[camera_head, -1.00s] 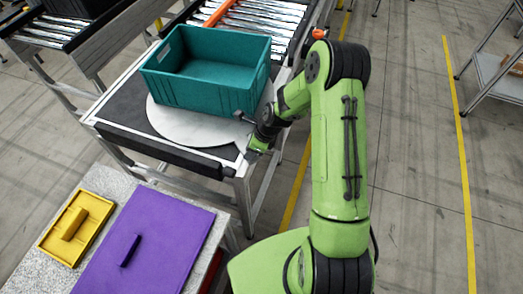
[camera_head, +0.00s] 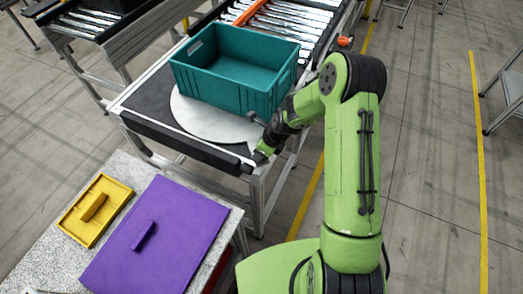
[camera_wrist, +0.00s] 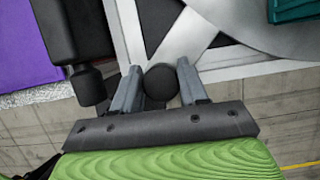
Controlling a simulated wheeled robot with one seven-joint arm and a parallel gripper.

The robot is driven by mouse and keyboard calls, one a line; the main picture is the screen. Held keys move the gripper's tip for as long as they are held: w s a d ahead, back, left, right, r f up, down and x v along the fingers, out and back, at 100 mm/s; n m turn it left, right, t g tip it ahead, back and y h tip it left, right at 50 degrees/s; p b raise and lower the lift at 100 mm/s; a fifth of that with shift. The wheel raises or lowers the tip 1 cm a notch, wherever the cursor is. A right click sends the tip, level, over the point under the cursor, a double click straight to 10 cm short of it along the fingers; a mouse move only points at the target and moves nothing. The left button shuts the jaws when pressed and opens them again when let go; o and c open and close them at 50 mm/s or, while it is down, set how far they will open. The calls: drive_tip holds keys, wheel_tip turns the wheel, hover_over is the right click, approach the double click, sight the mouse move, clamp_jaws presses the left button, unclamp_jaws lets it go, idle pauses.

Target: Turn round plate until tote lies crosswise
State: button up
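The teal tote (camera_head: 225,85) stands upright on the pale round plate (camera_head: 200,120), which lies on the dark tabletop of a metal-framed stand. In the wrist view, the plate's edge (camera_wrist: 275,25) and a corner of the tote (camera_wrist: 295,8) show at the top right. A light metal bar (camera_wrist: 184,35) runs from the plate toward a round black knob (camera_wrist: 161,86). My gripper (camera_wrist: 160,72) has one finger on each side of the knob, with little or no gap; firm grip cannot be told. In the head view, my gripper (camera_head: 259,158) is at the stand's near right corner.
A roller conveyor (camera_head: 268,22) adjoins the stand behind the tote. A speckled table (camera_head: 122,172) in front holds a purple panel (camera_head: 165,232) and a yellow piece (camera_head: 84,222). Open floor (camera_head: 425,150) lies right of my arm.

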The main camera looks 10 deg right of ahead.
drive_tip(key=o, duration=0.4)
drive_tip(key=shift+a, duration=0.4)
drive_tip(key=shift+d, duration=0.15)
drive_tip(key=p+v, duration=0.1)
drive_tip(key=v, duration=1.4)
drive_tip(key=shift+r, duration=0.35)
